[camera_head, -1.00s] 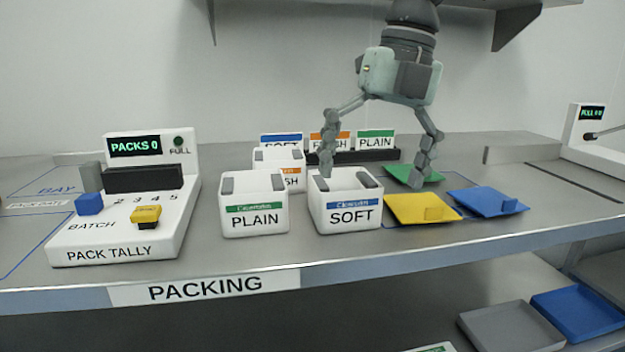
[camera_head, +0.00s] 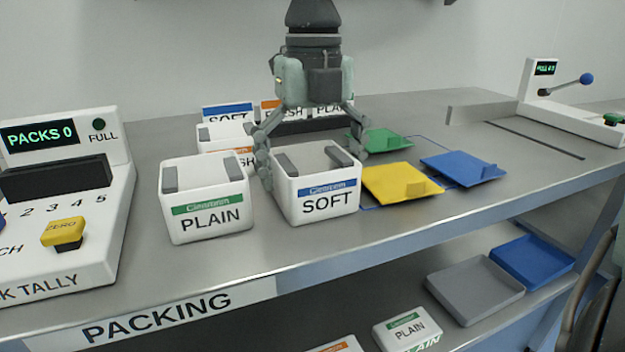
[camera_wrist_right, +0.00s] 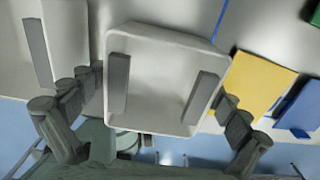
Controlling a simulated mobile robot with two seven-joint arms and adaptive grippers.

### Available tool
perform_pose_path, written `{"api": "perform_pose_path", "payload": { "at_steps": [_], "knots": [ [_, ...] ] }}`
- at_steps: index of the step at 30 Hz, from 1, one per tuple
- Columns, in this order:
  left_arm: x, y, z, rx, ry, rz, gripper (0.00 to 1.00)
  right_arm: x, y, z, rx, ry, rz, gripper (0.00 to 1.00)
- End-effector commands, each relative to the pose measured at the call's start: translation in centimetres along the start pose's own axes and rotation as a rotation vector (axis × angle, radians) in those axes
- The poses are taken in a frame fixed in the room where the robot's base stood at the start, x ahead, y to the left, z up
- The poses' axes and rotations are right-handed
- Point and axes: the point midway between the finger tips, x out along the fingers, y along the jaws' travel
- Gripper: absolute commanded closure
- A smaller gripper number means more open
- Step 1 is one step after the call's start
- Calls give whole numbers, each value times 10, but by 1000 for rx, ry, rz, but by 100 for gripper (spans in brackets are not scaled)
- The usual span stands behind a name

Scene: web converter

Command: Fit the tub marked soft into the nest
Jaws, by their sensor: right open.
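The white tub marked SOFT (camera_head: 324,204), with a blue label band and grey pads inside, stands upright on the bench. My right gripper (camera_head: 311,168) is over it, pointing down and open, with one finger at each side. In the right wrist view the tub (camera_wrist_right: 158,119) lies between the spread fingers (camera_wrist_right: 158,90); I cannot tell whether they touch it. The left finger is in the gap beside the PLAIN tub (camera_head: 207,219). I cannot tell which thing is the nest. My left gripper is not in view.
Yellow (camera_head: 388,186), blue (camera_head: 459,167) and green (camera_head: 385,139) plates lie right of the tub. Behind it stand a FRESH tub (camera_head: 219,133) and a labelled dark rack (camera_head: 330,126). The pack tally (camera_head: 109,243) is at left, a lever machine (camera_head: 536,98) at far right.

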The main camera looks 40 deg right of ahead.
Motion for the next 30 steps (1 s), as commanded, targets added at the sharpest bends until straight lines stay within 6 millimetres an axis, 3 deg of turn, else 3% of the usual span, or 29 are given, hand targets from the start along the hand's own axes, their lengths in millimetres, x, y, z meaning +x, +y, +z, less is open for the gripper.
{"api": "perform_pose_path", "payload": {
  "at_steps": [8, 19, 30],
  "knots": [
    [-1, 2, -3, -3, 7, 4, 60, 4, 0, 0, 0, 0, 1, 0],
    [-2, 2, -4, -4, 11, 4, 60, 4, 0, 0, 0, 0, 0, 44],
    [-2, 1, -5, -4, 12, 3, 60, -3, 0, 1, 1, -3, 0, 44]
  ]
}}
